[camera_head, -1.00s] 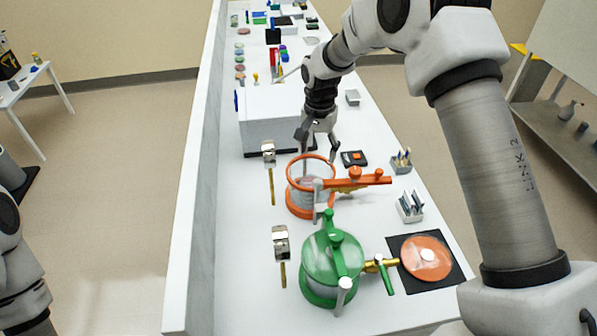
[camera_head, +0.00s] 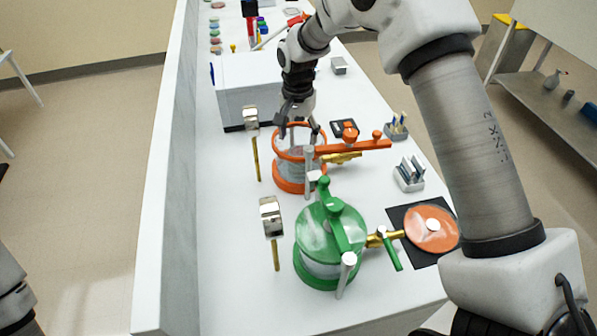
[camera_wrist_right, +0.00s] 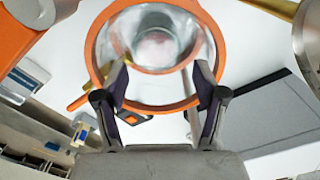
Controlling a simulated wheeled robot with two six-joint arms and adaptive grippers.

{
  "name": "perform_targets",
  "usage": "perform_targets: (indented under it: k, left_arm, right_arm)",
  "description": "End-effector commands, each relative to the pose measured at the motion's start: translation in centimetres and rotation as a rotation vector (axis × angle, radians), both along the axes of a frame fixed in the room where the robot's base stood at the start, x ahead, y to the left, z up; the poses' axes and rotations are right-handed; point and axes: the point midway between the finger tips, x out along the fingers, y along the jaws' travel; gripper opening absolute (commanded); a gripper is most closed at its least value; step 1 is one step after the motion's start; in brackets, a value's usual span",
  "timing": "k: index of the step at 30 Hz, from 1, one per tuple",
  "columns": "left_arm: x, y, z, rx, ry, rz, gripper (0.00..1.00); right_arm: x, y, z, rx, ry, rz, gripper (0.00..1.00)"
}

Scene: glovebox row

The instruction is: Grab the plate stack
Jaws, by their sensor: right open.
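The orange-rimmed clear jar (camera_head: 296,184) stands open on the long white bench. A pale, round, clear shape, possibly the plate stack (camera_wrist_right: 156,48), shows inside its orange ring in the right wrist view; I cannot make out separate plates. My right gripper (camera_head: 299,131) is open and empty, pointing down at the jar's mouth. In the right wrist view my right gripper's fingers (camera_wrist_right: 161,78) stand apart over the near part of the ring; I cannot tell whether they touch it. My left gripper is out of view; only part of my left arm shows at the lower left.
A closed green-lidded jar (camera_head: 330,245) stands in front. An orange arm (camera_head: 352,146) reaches right from the open jar. An orange disc (camera_head: 431,228) lies on a black mat. Two posts with metal heads (camera_head: 271,218) stand left. A white box (camera_head: 258,85) stands behind.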

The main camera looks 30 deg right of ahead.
Motion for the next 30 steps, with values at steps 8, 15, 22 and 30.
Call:
perform_targets:
  k: [8,15,22,30]
  left_arm:
    - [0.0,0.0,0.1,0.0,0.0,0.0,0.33]
    - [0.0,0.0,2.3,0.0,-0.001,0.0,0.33]
    - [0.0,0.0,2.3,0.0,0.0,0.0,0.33]
    - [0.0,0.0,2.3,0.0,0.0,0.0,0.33]
  right_arm:
    - [-0.1,0.0,-3.0,0.0,0.004,0.0,0.7]
    - [-0.3,-0.1,-6.8,0.0,0.004,0.0,0.7]
    - [-0.2,-0.1,-8.6,-0.001,-0.001,0.0,0.7]
    - [-0.2,-0.1,-8.6,0.0,0.0,0.0,0.21]
